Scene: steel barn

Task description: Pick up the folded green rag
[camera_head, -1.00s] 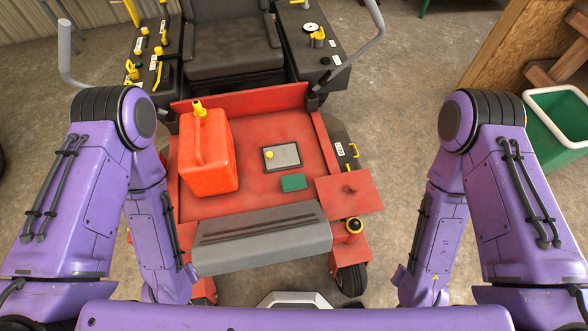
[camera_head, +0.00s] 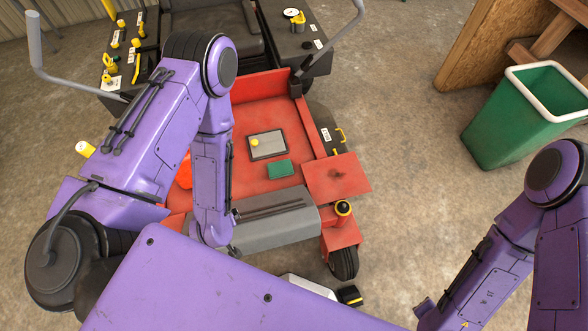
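The folded green rag (camera_head: 279,169) lies flat on the red deck of the riding mower (camera_head: 262,113), in front of a grey plate (camera_head: 268,147) with a yellow knob. Nothing covers the rag. My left arm crosses the left part of the deck, its elbow raised in front of the seat and its forearm hanging down left of the rag. My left gripper is not clearly visible at the forearm's lower end. My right arm is at the lower right, away from the mower, and its gripper is out of the picture.
The red fuel can (camera_head: 184,172) on the deck is mostly hidden behind my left arm; its yellow cap (camera_head: 86,149) may show at the left. A green bin (camera_head: 520,119) stands at the right. Concrete floor (camera_head: 400,150) lies clear between mower and bin.

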